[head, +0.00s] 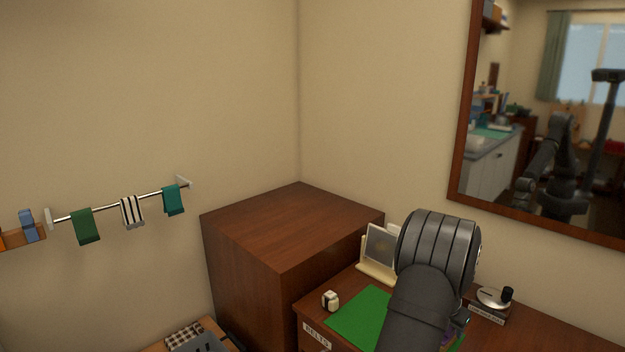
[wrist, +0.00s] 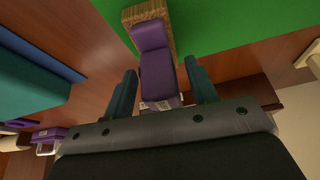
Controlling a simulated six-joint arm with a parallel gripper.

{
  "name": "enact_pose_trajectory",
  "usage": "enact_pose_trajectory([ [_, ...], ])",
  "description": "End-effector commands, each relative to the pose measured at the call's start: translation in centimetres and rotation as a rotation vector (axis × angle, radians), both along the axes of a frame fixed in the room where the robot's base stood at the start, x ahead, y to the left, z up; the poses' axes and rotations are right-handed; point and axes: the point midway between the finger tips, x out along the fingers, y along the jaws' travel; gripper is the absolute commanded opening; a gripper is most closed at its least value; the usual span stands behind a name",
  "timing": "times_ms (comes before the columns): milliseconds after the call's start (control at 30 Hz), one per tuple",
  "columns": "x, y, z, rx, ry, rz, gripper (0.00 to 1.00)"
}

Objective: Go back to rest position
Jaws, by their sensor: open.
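My gripper (wrist: 161,69) is open in the wrist view, with one dark teal finger on each side of a purple item (wrist: 154,70). Gaps show between the fingers and the item, so it is not gripped. In the head view my arm stands over the desk's right part and hides most of the gripper. The green mat also shows there (head: 357,318).
A wall rail (head: 105,207) at left carries green, striped and teal cloths. A tall brown cabinet (head: 290,232) stands in the corner. A mirror (head: 555,125) hangs at right.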

Motion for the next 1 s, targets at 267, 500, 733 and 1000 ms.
enact_pose_trajectory([
  [267, -0.4, 0.5, 1.9, -0.002, -0.001, 0.000, 0.52],
  [500, -1.3, 1.6, 6.0, -0.002, -0.002, -0.001, 0.52],
  [733, -2.3, 2.9, 9.9, -0.002, -0.001, 0.000, 0.52],
  [1000, -3.5, 4.4, 14.7, -0.002, -0.002, 0.000, 0.52],
])
